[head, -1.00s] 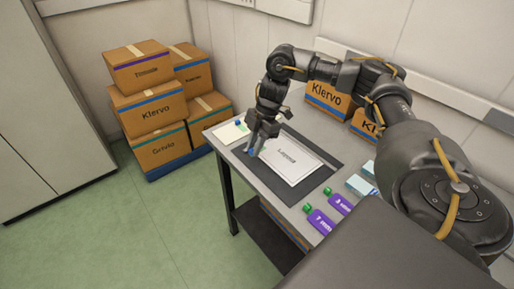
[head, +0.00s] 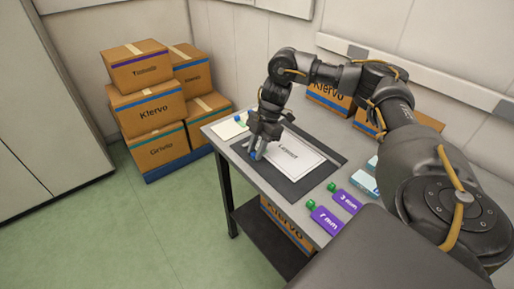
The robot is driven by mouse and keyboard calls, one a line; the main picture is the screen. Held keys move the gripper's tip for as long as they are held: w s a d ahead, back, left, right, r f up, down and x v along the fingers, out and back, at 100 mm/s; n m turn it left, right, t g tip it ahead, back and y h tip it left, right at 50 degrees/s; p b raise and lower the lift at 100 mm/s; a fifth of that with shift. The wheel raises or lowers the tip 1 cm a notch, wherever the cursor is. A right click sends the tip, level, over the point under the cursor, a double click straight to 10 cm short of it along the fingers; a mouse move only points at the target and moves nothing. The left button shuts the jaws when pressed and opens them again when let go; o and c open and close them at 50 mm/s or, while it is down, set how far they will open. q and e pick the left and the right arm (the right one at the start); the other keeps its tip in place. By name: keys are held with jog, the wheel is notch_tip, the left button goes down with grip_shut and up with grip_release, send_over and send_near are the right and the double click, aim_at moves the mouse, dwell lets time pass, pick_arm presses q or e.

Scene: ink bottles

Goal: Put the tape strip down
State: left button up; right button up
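My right gripper (head: 258,149) points down over the left end of the white sheet (head: 296,158), which lies on a dark mat (head: 318,145) on the table. A small blue piece, which looks like the tape strip (head: 254,156), shows at its fingertips. The fingers look shut on it, close to the mat and sheet edge. It is too small to tell whether the strip touches the surface. My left gripper is not in view.
Two purple labels (head: 326,220) with green pieces (head: 311,204) lie near the table's front edge, by light blue boxes (head: 364,184) partly behind my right arm. A white card (head: 229,128) lies at the far left corner. Cartons (head: 155,113) are stacked beyond the table.

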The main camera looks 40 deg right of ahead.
aim_at(267, 150)
jog(key=shift+o, duration=1.4)
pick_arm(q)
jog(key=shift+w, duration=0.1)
pick_arm(e)
jog(key=shift+r, duration=0.1)
jog(key=shift+d+r, duration=0.1)
jog(key=shift+r, duration=0.25)
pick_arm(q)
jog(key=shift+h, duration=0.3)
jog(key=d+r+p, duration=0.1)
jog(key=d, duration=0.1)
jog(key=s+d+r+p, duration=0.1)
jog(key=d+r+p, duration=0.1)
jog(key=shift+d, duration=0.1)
pick_arm(e)
jog(key=v, duration=1.1)
jog(key=shift+r, duration=0.2)
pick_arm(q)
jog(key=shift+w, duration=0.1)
